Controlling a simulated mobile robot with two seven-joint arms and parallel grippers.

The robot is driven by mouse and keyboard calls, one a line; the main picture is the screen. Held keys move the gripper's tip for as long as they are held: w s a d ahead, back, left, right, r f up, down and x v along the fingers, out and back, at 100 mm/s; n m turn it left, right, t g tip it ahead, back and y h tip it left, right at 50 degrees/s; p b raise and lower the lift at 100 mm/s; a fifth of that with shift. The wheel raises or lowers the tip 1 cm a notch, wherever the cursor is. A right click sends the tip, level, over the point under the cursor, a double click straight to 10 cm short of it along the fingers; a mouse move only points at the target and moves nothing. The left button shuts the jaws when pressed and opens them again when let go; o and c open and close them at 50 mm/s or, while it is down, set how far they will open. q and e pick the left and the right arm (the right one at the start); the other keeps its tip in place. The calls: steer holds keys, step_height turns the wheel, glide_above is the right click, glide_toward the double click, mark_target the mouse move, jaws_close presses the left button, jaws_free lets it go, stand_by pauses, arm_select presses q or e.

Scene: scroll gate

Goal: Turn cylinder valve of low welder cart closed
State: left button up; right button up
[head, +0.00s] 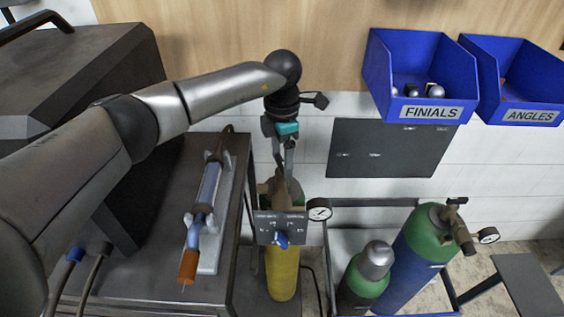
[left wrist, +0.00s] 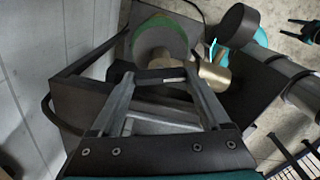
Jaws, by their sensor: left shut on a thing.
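A yellow gas cylinder (head: 282,272) with a green shoulder stands beside the dark cart, with a brass valve at its top. My left gripper (head: 284,172) reaches down onto this valve from above. In the left wrist view, my left gripper (left wrist: 161,78) has its fingertips shut on the dark valve handle. The brass valve body (left wrist: 213,70) shows just beyond it, and the green-and-pale rounded top (left wrist: 160,40) lies behind. The handle's turned position is hard to read. Dark and teal parts at the wrist view's upper right may be my right arm; its jaws are unclear.
A gauge (head: 320,209) and dark labelled plate (head: 266,226) sit close to the gripped valve. A blue-green cylinder (head: 408,250) and a small green cylinder (head: 361,283) stand right. A torch (head: 205,200) lies on the cart top (head: 225,255). Blue bins (head: 420,75) hang behind.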

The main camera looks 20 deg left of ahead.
mark_target(282, 161)
arm_select(q)
steer(key=m+b, duration=0.2)
steer(key=m, duration=0.3)
steer(key=shift+m, duration=0.3)
steer(key=m+b, duration=0.2)
steer(key=m, duration=0.3)
steer(key=shift+m, duration=0.3)
steer(key=m+b, duration=0.1)
steer(key=m, duration=0.4)
steer(key=m+b, duration=0.1)
steer(key=m, duration=0.5)
steer(key=shift+r, duration=0.1)
steer(key=o, duration=1.2)
step_height(282, 161, up, 15)
steer(key=shift+r+p, duration=0.1)
steer(key=shift+p, duration=0.65)
